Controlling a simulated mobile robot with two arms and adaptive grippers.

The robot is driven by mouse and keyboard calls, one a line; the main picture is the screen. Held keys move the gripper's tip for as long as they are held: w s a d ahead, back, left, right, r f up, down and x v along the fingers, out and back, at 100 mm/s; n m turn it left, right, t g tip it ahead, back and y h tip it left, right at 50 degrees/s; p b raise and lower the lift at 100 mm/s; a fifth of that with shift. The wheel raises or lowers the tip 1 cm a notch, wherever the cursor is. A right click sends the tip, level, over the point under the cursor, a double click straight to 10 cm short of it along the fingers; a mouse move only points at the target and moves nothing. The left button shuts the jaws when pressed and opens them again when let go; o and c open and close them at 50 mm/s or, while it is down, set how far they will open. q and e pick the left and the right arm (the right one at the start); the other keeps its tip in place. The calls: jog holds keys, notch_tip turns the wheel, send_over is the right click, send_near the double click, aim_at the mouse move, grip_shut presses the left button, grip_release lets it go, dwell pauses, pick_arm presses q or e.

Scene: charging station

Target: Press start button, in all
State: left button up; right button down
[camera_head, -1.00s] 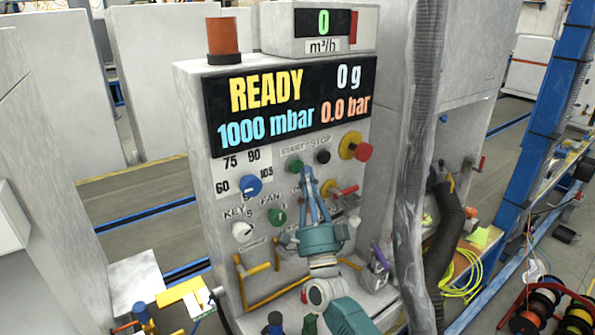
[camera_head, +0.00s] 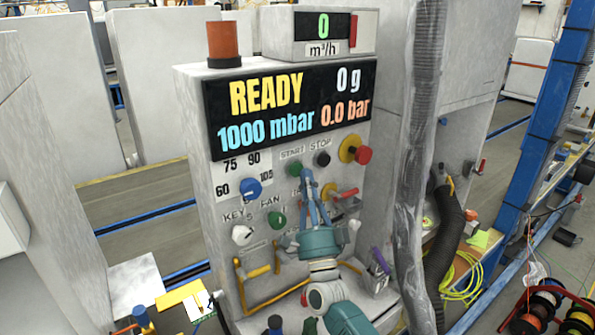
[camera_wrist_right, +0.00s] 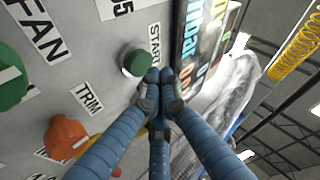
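The green start button (camera_head: 295,168) sits under the START label on the panel of the grey charging station (camera_head: 185,110). It also shows in the right wrist view (camera_wrist_right: 136,62), a round green knob partly beside my fingertips. My right gripper (camera_head: 307,174) points up at the panel with its blue fingers together and empty. In the right wrist view its fingertips (camera_wrist_right: 160,76) are just right of and below the button; I cannot tell whether they touch it. The display (camera_head: 290,105) reads READY, 0 g, 1000 mbar and 0.0 bar. My left gripper is not in view.
A black stop button (camera_head: 323,158) and a red emergency knob (camera_head: 363,155) on yellow are right of the start button. A blue knob (camera_head: 251,187) and a green FAN knob (camera_head: 277,219) are lower left. A wrapped hose (camera_head: 412,200) hangs at the right.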

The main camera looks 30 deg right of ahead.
jog(key=shift+w, duration=0.1)
dwell(0.3)
jog(key=shift+w+y+b, duration=0.3)
jog(key=shift+w+b, duration=0.05)
jog(key=shift+w+a+b, duration=0.1)
jog(key=shift+w+b, duration=0.25)
jog(key=shift+w, duration=0.05)
dwell(0.6)
jog(key=shift+s, duration=0.15)
jog(key=shift+s+p, duration=0.35)
jog(key=shift+s, duration=0.35)
jog(key=s, duration=0.1)
jog(key=s+p, duration=0.1)
jog(key=s, duration=0.3)
jog(key=shift+d+p, duration=0.25)
jog(key=shift+p, duration=0.15)
